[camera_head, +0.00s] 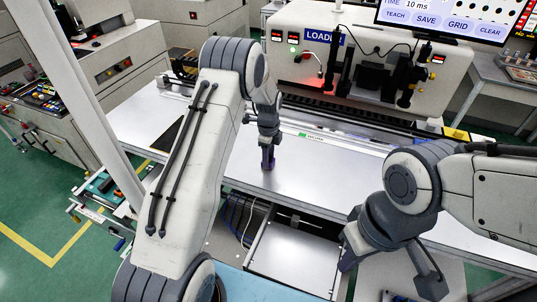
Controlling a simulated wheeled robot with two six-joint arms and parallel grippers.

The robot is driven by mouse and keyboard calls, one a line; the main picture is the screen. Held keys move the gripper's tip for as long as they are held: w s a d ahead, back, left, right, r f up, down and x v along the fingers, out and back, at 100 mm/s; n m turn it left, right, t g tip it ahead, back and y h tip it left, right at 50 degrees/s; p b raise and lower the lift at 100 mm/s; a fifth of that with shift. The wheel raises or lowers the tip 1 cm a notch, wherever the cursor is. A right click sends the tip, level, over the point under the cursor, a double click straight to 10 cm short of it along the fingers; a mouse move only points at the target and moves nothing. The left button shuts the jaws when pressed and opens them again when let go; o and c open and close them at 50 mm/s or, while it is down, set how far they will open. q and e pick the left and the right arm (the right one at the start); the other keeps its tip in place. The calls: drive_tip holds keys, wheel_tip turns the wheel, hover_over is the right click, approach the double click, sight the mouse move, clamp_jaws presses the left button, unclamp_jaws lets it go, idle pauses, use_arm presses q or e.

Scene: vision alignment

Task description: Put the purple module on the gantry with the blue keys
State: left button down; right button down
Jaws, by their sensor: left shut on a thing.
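My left gripper (268,148) points down over the bright metal worktop and is shut on the small, dark purple module (268,161). The module is upright at or just above the worktop; I cannot tell if it touches. The gantry (375,76) stands behind, at the back right, with black camera-like units on its pale front. A screen (455,18) above it shows pale bluish keys marked TEACH, SAVE, GRID and CLEAR. My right gripper (390,270) is at the lower right, its fingers spread apart and empty, away from the module.
The metal worktop (335,185) is clear to the right of the module. A dark rail (340,108) runs along its back. A blue LOADER sign (323,38) is on the pale housing. An open metal drawer or tray (292,262) lies below the front edge.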

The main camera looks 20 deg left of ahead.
use_arm(q)
drive_tip(key=shift+f, duration=0.1)
drive_tip(key=shift+c, duration=1.7)
unclamp_jaws()
